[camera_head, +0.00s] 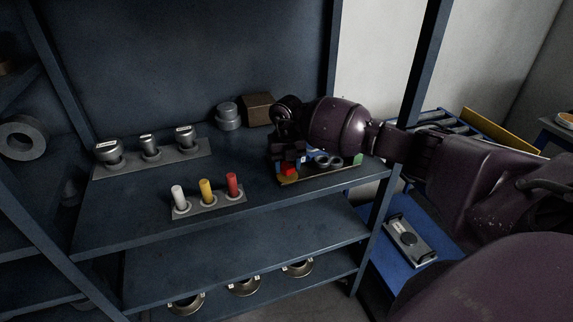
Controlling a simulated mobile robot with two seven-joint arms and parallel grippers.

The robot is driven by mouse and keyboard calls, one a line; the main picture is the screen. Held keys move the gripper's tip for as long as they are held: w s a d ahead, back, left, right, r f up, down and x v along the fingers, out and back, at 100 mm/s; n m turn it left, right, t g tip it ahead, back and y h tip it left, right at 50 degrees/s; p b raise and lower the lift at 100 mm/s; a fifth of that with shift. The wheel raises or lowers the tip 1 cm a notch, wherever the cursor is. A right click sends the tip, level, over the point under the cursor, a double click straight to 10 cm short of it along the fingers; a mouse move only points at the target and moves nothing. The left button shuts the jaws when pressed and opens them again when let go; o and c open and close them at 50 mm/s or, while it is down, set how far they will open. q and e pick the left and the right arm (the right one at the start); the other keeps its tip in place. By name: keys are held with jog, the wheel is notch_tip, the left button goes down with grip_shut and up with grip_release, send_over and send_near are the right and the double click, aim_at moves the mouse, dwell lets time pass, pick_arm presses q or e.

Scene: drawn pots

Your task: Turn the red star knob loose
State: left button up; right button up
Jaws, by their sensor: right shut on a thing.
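A small red part (288,170), which looks like the red star knob, sits at the left of a low tray (318,177) on the upper shelf. My right gripper (287,160) reaches in from the right and points down over it. Its dark fingers are closed at the red part and hide its top, so the star shape cannot be made out. My left gripper is not in view.
Right of the knob, dark ring-shaped parts (328,162) lie in the tray. A holder with white, yellow and red pegs (232,184) stands to the left. Behind are metal knobs (150,146), a grey cylinder (228,116) and a brown box (258,108). A shelf post (410,100) stands close by my right arm.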

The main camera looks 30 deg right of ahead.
aim_at(287, 165)
jog(key=o, duration=0.9)
notch_tip(287, 165, up, 11)
jog(key=shift+f, duration=0.1)
dwell(0.7)
